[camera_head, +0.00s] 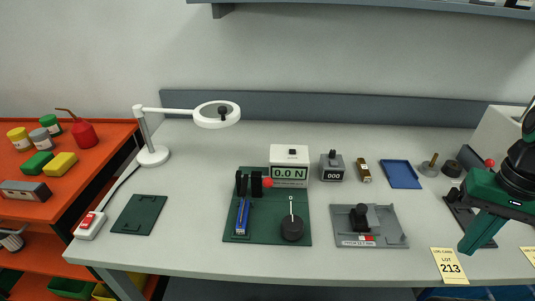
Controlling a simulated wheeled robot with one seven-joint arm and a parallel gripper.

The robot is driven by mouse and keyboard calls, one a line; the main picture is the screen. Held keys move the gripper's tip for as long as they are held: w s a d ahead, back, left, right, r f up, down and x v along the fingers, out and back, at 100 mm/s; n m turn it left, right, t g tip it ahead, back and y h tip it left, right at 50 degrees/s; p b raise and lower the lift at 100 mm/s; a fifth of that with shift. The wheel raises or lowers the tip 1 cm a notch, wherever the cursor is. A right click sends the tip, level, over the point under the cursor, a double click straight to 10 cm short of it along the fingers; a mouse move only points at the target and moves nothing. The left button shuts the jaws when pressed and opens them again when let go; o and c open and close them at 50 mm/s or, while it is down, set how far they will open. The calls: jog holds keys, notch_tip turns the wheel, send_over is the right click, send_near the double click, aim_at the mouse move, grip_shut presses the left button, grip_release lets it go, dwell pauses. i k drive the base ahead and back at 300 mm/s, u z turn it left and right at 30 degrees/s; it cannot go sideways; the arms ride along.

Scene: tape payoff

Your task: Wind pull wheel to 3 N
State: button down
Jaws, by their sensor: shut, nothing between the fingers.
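A green fixture board (268,239) lies at the middle of the bench. On its front right is a dark round wheel (291,228) with a thin upright white pin, which I take for the pull wheel. Behind it a white force gauge (289,154) has a green display (289,173) that appears to read 1.0 N. A red ball (267,182) and black uprights (250,184) stand left of the gauge. A blue part (242,217) lies at the front left. My green gripper (468,247) is at the far right, shut and empty, well apart from the wheel.
A grey fixture (390,237) with a black block lies between the board and my gripper. A yellow lot card (449,265) is at the front edge. A counter (332,168), blue tray (401,174) and lamp (153,156) stand behind.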

aim_at(292, 228)
jog(key=u, duration=0.35)
jog(key=k, duration=0.85)
jog(key=u, duration=0.6)
jog(key=i, duration=0.5)
jog(key=z, duration=0.05)
